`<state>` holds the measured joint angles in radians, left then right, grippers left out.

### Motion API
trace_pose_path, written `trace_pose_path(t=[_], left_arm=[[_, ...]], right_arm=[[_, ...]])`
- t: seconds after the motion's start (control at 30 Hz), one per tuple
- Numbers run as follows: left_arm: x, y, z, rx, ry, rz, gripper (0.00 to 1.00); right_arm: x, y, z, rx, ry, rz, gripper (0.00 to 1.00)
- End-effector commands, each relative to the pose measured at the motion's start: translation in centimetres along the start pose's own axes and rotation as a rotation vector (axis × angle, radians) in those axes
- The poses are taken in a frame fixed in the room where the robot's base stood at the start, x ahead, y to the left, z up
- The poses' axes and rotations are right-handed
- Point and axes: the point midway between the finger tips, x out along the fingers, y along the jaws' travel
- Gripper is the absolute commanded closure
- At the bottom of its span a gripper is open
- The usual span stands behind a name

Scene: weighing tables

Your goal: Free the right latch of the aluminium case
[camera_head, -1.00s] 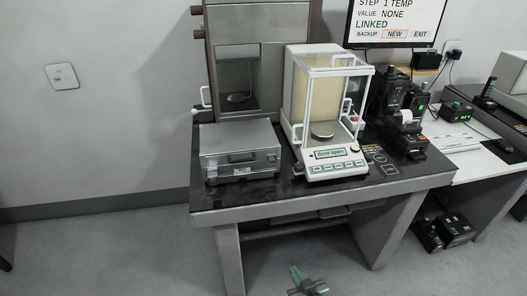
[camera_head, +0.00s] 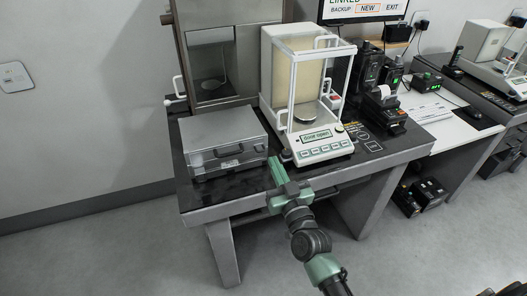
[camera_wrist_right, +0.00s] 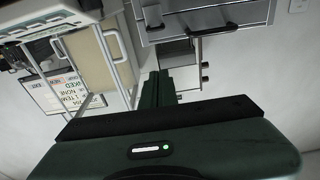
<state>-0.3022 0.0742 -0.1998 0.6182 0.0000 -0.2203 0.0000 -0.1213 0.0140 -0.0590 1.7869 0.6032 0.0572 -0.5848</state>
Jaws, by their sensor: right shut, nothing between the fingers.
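The aluminium case (camera_head: 222,140) lies closed on the dark table, left of the balance, with its handle and latches on the front. In the right wrist view the case (camera_wrist_right: 235,15) shows at the top, upside down, and its right latch (camera_wrist_right: 152,16) is near the case's left end there. Whether that latch is fastened cannot be told. My right gripper (camera_head: 275,163) is shut and empty, just in front of the case's right front corner, apparently apart from it. Its fingers (camera_wrist_right: 158,80) point toward the latch side in the wrist view. My left gripper is not in view.
The glass-walled balance (camera_head: 320,148) stands close to the right of the case. A metal cabinet (camera_head: 235,20) with an open front is behind. The table's front edge (camera_head: 230,208) runs under my right arm. A printer (camera_head: 385,110) stands further right.

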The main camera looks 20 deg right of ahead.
Motion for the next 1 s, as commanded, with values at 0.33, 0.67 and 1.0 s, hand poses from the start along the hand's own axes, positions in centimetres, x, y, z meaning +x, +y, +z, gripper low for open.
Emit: trace_pose_path(t=[0.33, 0.67, 1.0], left_arm=[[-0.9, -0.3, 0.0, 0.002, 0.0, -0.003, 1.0], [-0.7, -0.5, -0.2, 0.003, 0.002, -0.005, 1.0], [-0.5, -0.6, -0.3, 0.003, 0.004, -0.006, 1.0]], right_arm=[[5.8, 0.0, -0.3, 0.0, 0.002, -0.001, 1.0], [9.1, 0.1, 2.2, -0.004, -0.005, -0.002, 1.0], [8.5, 0.0, 3.9, -0.001, -0.001, -0.001, 1.0]])
